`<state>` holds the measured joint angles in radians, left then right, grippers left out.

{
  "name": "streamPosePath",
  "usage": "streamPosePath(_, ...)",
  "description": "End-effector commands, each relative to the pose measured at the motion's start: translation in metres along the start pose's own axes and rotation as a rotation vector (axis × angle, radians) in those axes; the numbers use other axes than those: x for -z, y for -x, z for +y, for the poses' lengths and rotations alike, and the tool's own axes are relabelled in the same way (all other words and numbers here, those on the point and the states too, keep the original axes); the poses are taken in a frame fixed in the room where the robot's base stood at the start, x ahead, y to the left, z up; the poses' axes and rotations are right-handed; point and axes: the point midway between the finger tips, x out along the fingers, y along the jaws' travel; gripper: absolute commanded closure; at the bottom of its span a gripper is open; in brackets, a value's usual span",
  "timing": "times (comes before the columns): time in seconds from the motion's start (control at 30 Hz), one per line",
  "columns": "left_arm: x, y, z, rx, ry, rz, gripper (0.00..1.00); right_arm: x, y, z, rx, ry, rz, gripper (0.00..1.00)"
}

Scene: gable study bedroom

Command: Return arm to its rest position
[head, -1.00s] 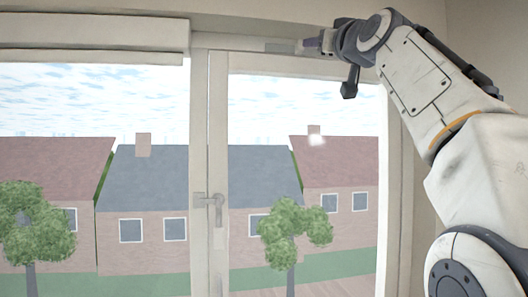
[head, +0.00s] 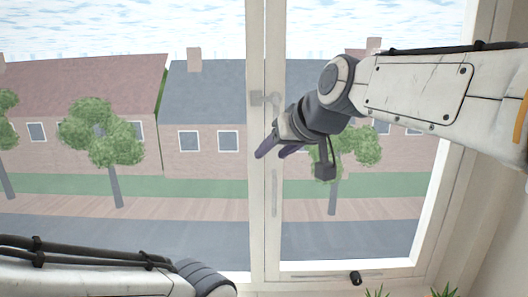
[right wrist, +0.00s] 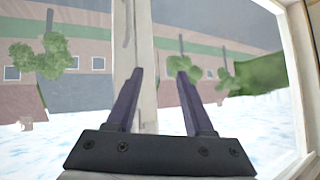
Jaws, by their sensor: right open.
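My right gripper (head: 278,150) is in front of the window, near the middle post and a little below the window handle (head: 264,98). Its purple fingers are apart and empty, and they also show in the right wrist view (right wrist: 153,90) with nothing between them but the post and the view behind. My right arm comes in from the right and reaches across the right pane. Part of my left arm (head: 90,275) lies along the lower left edge of the head view. Its gripper is outside the picture.
The window's middle post (head: 257,215) stands close to my right gripper. A small black object (head: 355,278) sits at the bottom of the window frame, on the right. Green plant tips (head: 443,290) show at the lower right edge. The wall is at the far right.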

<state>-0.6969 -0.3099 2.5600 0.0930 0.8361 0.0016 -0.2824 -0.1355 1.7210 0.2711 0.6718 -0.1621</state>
Motion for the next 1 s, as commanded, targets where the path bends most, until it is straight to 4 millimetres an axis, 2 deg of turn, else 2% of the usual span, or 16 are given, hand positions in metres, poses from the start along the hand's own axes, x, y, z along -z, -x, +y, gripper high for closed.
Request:
streamPosePath(0.03, 0.000, -0.002, 0.000, 0.000, 0.000, 0.000, 1.00, -0.034, -0.009, -0.013, 0.020, 0.013, -0.072, 0.47)
streamPosePath(0.13, 0.000, -0.003, 0.000, 0.000, 0.000, 0.000, 1.00, -0.096, -0.019, -0.030, 0.044, 0.039, -0.210, 0.47)
streamPosePath(0.27, 0.000, -0.005, 0.000, 0.000, 0.000, 0.000, 1.00, -0.180, -0.021, -0.046, 0.066, 0.084, -0.387, 0.47)
streamPosePath(0.4, 0.000, -0.008, -0.001, 0.000, 0.000, 0.000, 1.00, -0.270, -0.010, -0.054, 0.075, 0.145, -0.575, 0.47)
streamPosePath(0.5, -0.001, -0.009, -0.001, 0.000, 0.000, 0.000, 1.00, -0.326, 0.004, -0.053, 0.073, 0.190, -0.694, 0.47)
streamPosePath(0.6, -0.001, -0.010, -0.001, 0.000, 0.000, 0.000, 1.00, -0.367, 0.017, -0.048, 0.067, 0.228, -0.784, 0.47)
streamPosePath(0.7, -0.001, -0.011, -0.001, 0.000, -0.001, 0.000, 1.00, -0.393, 0.027, -0.044, 0.061, 0.255, -0.843, 0.47)
streamPosePath(0.77, -0.001, -0.011, -0.001, 0.000, -0.001, 0.000, 1.00, -0.402, 0.031, -0.042, 0.057, 0.263, -0.863, 0.47)
streamPosePath(1.0, -0.001, -0.011, -0.001, 0.000, -0.001, 0.000, 1.00, -0.408, 0.034, -0.041, 0.055, 0.268, -0.877, 0.47)
